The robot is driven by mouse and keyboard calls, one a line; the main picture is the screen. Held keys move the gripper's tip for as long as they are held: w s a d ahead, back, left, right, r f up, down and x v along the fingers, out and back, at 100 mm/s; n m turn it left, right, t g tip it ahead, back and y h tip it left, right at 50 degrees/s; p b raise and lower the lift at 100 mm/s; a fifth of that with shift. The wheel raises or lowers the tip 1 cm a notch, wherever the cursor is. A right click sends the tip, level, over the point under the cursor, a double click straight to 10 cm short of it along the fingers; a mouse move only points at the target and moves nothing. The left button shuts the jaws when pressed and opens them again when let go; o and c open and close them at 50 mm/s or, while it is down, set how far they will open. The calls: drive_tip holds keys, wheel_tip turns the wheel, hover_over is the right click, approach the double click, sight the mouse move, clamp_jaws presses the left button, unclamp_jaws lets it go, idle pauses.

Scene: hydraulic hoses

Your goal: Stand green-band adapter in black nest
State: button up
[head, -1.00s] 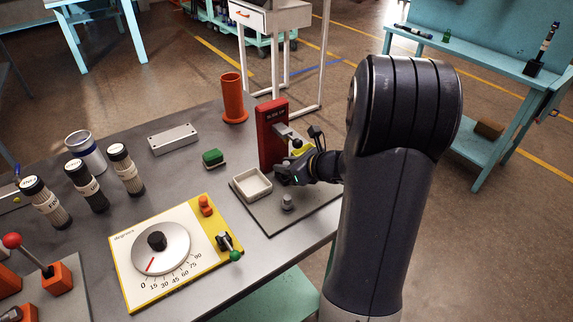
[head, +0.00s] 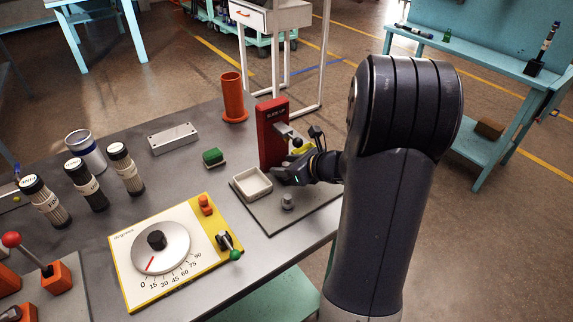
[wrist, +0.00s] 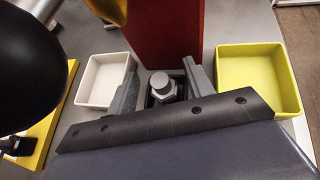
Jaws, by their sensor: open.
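In the wrist view a grey hex-bodied adapter (wrist: 162,86) stands upright, seen from above, in a dark square recess that looks like the black nest (wrist: 149,101). No green band shows on it from this angle. My gripper (wrist: 161,90) is open, with one finger on each side of the adapter. I cannot tell whether either finger touches it. In the head view my gripper (head: 281,176) is low over the grey plate in front of the red post (head: 272,135), and it hides the nest and adapter.
A white tray (wrist: 103,82) and a yellow tray (wrist: 259,80) flank the gripper. A small grey fitting (head: 287,201) stands on the plate (head: 277,223). A dial board (head: 183,285), a green block (head: 213,157) and an orange cylinder (head: 233,98) are on the table.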

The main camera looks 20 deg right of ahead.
drive_tip(key=v, duration=1)
drive_tip(key=shift+s+d+r+p, duration=0.15)
drive_tip(key=shift+s+p, duration=0.15)
drive_tip(key=shift+p, duration=0.05)
drive_tip(key=x, duration=1)
drive_tip(key=shift+b, duration=0.35)
drive_tip(key=shift+w+r+p, duration=0.4)
drive_tip(key=shift+r+p, duration=0.1)
drive_tip(key=shift+p, duration=0.2)
drive_tip(key=shift+r+p, duration=0.45)
drive_tip(key=shift+r, duration=0.1)
drive_tip(key=shift+s+f, duration=0.1)
